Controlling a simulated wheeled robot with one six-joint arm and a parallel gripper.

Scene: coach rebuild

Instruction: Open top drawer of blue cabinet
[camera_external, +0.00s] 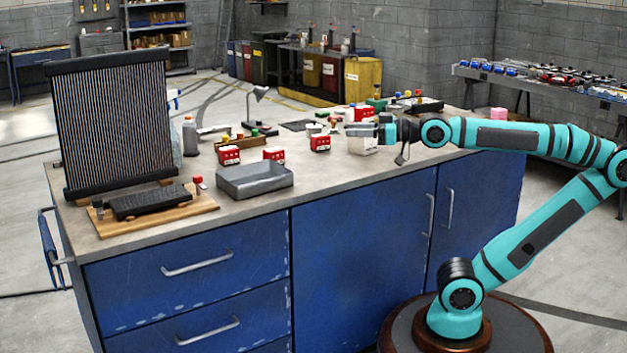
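The blue cabinet (360,258) stands in the middle of the external view under a grey worktop. Its top drawer (240,285) is at the front left, flush with the cabinet front, so it looks shut. A silver bar handle (197,264) runs across this drawer front. A second drawer (262,318) with a similar handle is below it. My gripper (355,131) is above the worktop, well to the right of and higher than the drawer handle. It points left. Its fingers are small here, and I cannot tell how far apart they are. No contact with the handle shows.
On the worktop are a grey metal tray (255,187), several red-and-white boxes (320,143), a wooden board (170,217) with a black block, and a tall black radiator (115,122). Cabinet doors (440,215) are at right. The floor at front left is partly visible and clear.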

